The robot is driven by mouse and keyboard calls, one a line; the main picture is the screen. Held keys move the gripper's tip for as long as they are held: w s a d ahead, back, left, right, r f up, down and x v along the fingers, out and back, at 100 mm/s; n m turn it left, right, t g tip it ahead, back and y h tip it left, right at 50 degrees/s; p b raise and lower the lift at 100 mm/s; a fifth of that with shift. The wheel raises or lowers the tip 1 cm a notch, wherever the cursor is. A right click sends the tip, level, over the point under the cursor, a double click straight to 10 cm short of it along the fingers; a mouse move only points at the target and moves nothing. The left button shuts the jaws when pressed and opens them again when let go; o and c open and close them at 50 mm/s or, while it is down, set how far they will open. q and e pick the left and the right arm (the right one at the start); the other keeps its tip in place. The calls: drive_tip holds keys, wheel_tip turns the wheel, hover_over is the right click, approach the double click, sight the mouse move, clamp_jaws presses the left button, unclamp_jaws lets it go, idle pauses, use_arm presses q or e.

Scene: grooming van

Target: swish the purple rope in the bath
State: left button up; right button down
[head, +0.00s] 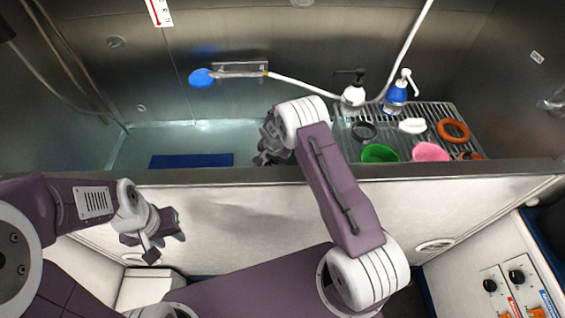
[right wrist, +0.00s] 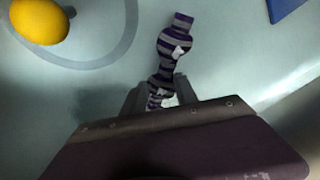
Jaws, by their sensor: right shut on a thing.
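The purple rope (right wrist: 175,48) is a knotted toy with purple, grey and dark stripes. In the right wrist view my right gripper (right wrist: 160,94) is shut on its near end, and the rest sticks out past the fingers over the pale bath floor. In the head view my right gripper (head: 268,152) is inside the bath (head: 225,176), behind its front rim, and the rope is hidden there. My left gripper (head: 163,240) hangs outside the bath at the lower left, with no object visible in it. I cannot tell its opening.
A blue mat (head: 190,160) lies in the bath, and a yellow rounded object (right wrist: 40,20) is nearby. A slatted rack (head: 440,115) at right holds bottles, a green bowl (head: 380,152), a pink bowl (head: 430,151) and rings. A blue shower head (head: 202,78) is on the back wall.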

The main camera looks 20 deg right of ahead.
drive_tip(key=shift+d+r, duration=0.1)
drive_tip(key=shift+d, duration=0.15)
drive_tip(key=d, duration=0.2)
drive_tip(key=s+d+p, duration=0.1)
drive_tip(key=d, duration=0.1)
drive_tip(key=s+d, duration=0.1)
drive_tip(key=d, duration=0.1)
drive_tip(key=shift+d+p, duration=0.15)
drive_tip(key=shift+p, duration=0.2)
drive_tip(key=a+b, duration=0.1)
drive_tip(key=a, duration=0.1)
drive_tip(key=w+a+b, duration=0.1)
drive_tip(key=a, duration=0.1)
drive_tip(key=a+b, duration=0.1)
drive_tip(key=a, duration=0.1)
drive_tip(key=shift+w+f+b, duration=0.25)
drive_tip(key=shift+w+b, duration=0.15)
drive_tip(key=shift+w+a+r, duration=0.1)
drive_tip(key=shift+a+r, duration=0.05)
drive_tip(key=shift+a, duration=0.3)
drive_tip(key=shift+d+r, duration=0.1)
drive_tip(key=shift+d, duration=0.2)
drive_tip(key=d, duration=0.2)
drive_tip(key=s+d+p, duration=0.1)
drive_tip(key=d, duration=0.1)
drive_tip(key=s+d, duration=0.1)
drive_tip(key=d, duration=0.1)
drive_tip(key=shift+d+p, duration=0.15)
drive_tip(key=shift+p, duration=0.15)
